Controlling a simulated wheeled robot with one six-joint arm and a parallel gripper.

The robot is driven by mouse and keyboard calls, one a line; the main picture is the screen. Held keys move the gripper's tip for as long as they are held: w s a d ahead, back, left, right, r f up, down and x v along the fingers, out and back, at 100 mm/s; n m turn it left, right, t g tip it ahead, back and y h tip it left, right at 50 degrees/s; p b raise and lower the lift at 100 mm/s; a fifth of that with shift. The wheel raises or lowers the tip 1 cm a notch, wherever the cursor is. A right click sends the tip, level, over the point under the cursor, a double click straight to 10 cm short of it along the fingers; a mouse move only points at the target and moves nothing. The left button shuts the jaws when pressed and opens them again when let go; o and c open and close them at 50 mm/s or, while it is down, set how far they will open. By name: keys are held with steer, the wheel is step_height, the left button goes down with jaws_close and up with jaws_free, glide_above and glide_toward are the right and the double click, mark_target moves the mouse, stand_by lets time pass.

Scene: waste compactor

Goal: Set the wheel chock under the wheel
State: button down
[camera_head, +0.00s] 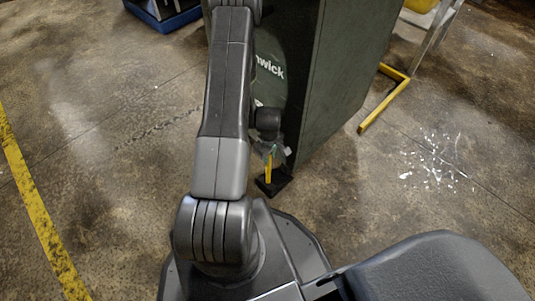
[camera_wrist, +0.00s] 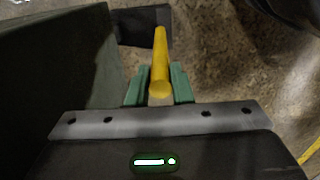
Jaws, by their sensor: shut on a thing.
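The wheel chock is a black block (camera_head: 274,187) with an upright yellow handle (camera_head: 268,168), low by the near corner of the green machine. In the wrist view, the yellow handle (camera_wrist: 160,55) stands between the green fingers of my gripper (camera_wrist: 160,72), which is shut on it. The black block (camera_wrist: 140,27) shows beyond the fingertips. My gripper (camera_head: 270,150) is partly hidden behind my arm in the head view. I cannot tell whether the block touches the floor. No wheel can be made out clearly in either view.
The dark green machine (camera_head: 335,80) rises just right of my gripper; its side (camera_wrist: 55,70) fills the left of the wrist view. A yellow floor bracket (camera_head: 380,100) stands to its right. A blue-based object (camera_head: 170,20) is at the back left. Open concrete floor lies left.

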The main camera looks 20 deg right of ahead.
steer(key=shift+f, duration=0.1)
steer(key=c, duration=1.3)
jaws_free()
step_height(320, 180, up, 12)
steer(key=p, duration=0.4)
